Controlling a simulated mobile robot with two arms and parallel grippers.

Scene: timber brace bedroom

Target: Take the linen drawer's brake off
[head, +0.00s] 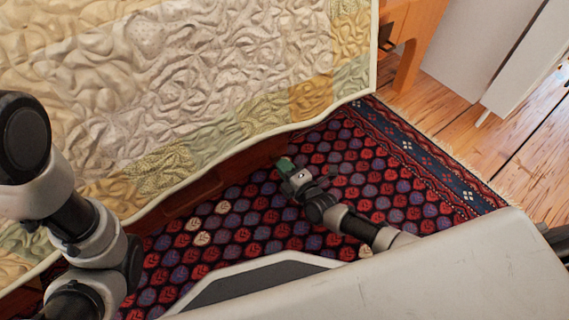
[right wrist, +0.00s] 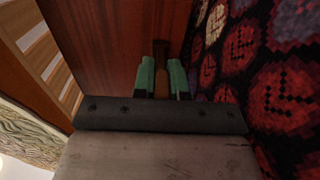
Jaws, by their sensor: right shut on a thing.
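The linen drawer (head: 195,195) is a reddish-brown wooden front low under the bed, partly covered by the hanging quilt. Its wood panel also shows in the right wrist view (right wrist: 115,40). My right gripper (head: 284,163) is down at the right end of the drawer front, close above the rug. In the right wrist view its green fingers (right wrist: 162,80) are shut on a small brown wooden piece, which looks like the brake (right wrist: 162,58), beside the panel. The brake is hidden in the head view. My left arm shows at the left, but its gripper is out of view.
The quilt (head: 190,80) hangs over the bed's side and its edge comes close above the right gripper. A patterned red and blue rug (head: 400,165) covers the floor. An orange wooden piece of furniture (head: 411,45) stands at the back right, with bare floorboards (head: 490,140) beside it.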

